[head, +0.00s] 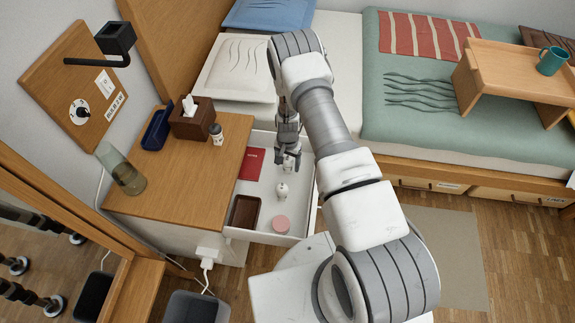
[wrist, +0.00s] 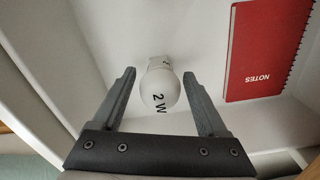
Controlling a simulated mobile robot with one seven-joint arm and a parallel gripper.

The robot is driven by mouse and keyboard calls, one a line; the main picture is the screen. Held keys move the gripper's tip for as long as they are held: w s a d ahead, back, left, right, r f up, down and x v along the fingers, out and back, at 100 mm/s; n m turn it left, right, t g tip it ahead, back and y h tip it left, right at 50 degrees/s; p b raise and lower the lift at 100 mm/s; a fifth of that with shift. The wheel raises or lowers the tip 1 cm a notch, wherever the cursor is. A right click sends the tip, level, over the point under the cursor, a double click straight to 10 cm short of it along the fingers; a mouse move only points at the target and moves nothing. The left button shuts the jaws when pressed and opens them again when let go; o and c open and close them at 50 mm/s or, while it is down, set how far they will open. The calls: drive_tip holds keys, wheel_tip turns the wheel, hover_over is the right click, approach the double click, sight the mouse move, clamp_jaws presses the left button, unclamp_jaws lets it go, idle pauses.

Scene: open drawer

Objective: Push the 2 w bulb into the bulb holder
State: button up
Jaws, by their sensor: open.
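The 2 W bulb (wrist: 160,90) is a white globe marked "2 W" in the wrist view. It lies in the open drawer (head: 309,197), its neck pointing to the top of that picture. My gripper (wrist: 166,80) is open, with one finger on each side of the globe and a visible gap to each. In the head view my gripper (head: 288,163) reaches down into the drawer. A black lamp (head: 115,38) on an arm is fixed to the wooden wall board (head: 70,75). The inside of a bulb holder there cannot be seen.
The drawer also holds a red notebook (head: 252,163), a brown tray (head: 244,211), a pink round box (head: 281,224) and another small white rounded object (head: 282,190). The desk (head: 190,180) beside it carries a tissue box (head: 192,122), a blue tray and a glass vase (head: 125,175).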

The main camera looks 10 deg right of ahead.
clamp_jaws()
idle(0.3)
drive_tip(key=shift+r, duration=0.1)
wheel_tip(320, 180, up, 10)
drive_tip(key=shift+f+p, duration=0.1)
drive_tip(key=shift+p, duration=0.95)
